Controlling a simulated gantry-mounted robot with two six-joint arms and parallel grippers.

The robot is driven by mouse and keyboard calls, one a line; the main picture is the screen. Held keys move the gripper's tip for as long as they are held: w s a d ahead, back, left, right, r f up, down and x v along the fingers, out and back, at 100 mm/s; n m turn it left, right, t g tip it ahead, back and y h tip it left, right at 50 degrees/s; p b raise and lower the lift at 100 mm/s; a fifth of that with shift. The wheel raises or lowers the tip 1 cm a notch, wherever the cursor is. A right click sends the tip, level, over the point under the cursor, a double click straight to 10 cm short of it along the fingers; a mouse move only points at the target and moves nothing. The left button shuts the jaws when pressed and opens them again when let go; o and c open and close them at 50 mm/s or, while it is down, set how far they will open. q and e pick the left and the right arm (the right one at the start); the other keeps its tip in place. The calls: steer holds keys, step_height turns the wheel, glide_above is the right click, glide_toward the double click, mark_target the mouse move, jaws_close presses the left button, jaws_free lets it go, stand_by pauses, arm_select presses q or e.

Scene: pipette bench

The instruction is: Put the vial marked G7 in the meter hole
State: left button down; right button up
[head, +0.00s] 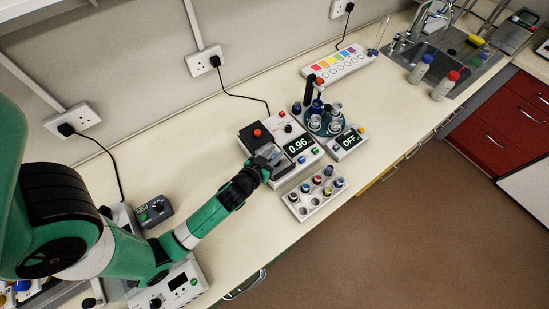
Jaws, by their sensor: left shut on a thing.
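My left gripper (270,158) is at the front left part of the meter (302,159), whose display reads 0.96. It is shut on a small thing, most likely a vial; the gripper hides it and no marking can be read. The meter hole is not clearly visible, and I cannot tell whether the held thing is in it. A white rack (323,203) in front of the meter holds several vials with coloured caps and has empty holes at its near side. Their labels are too small to read. My right gripper is not in view.
Right of the meter stands a round stirrer-like device (325,123) with glass beakers and a box (348,142) reading OFF. A colour chart strip (340,64) lies at the back. The bench's front edge runs close to the rack.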

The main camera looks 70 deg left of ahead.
arm_select(q)
steer(key=shift+w+a+f, duration=0.1)
steer(key=shift+a+f, duration=0.05)
steer(key=shift+f, duration=0.15)
steer(key=f, duration=0.1)
steer(key=f+b, duration=0.1)
steer(key=shift+w+a+f, duration=0.1)
steer(key=shift+a+f, duration=0.15)
steer(key=shift+f, duration=0.45)
steer(key=shift+f+b, duration=0.35)
steer(key=shift+b, duration=0.05)
steer(key=c, duration=0.6)
jaws_free()
steer(key=shift+c, duration=0.2)
